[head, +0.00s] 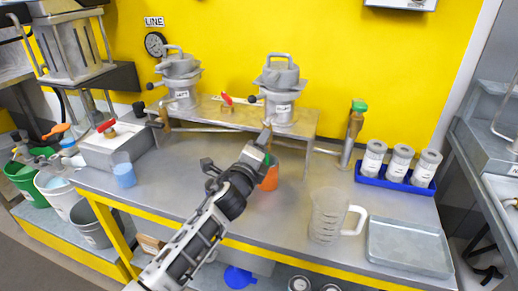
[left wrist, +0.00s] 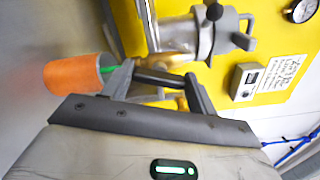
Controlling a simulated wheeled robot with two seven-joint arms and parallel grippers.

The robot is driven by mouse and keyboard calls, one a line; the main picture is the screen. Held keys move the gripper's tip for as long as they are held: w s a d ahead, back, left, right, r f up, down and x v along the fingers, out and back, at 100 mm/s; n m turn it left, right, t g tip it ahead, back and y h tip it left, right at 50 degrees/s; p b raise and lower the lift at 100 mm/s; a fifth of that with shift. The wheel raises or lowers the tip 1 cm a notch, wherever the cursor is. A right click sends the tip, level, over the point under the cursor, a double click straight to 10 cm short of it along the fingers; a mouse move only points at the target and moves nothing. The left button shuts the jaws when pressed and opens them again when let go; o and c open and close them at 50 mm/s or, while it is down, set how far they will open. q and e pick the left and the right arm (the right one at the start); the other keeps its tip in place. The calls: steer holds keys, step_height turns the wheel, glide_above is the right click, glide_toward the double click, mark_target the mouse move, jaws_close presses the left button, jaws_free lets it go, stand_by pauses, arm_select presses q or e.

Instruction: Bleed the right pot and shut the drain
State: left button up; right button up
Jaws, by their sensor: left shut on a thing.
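The right pot (head: 281,92) is a grey metal vessel with a clamped lid and a white label, standing on the back shelf. It also shows, turned sideways, in the left wrist view (left wrist: 195,38). My left gripper (head: 264,138) is in front of and below this pot. In the left wrist view its jaws (left wrist: 160,78) are closed on a small dark part, apparently the drain handle, mostly hidden by the fingers. An orange cup (head: 268,179) is just below the gripper, with a green piece at its mouth. It also shows in the left wrist view (left wrist: 72,85). My right gripper is out of view.
The left pot (head: 181,82) and a red-handled valve (head: 226,100) are left of the right pot. A green-topped brass valve (head: 357,118) stands to the right. A clear jug (head: 328,215), a metal tray (head: 408,247) and a blue rack (head: 384,177) of canisters occupy the bench's right side.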

arm_select(q)
steer(key=shift+f+n, duration=0.15)
steer(key=shift+n, duration=2.05)
steer(key=o, duration=1)
steer(key=shift+s, duration=0.1)
steer(key=v, duration=1.6)
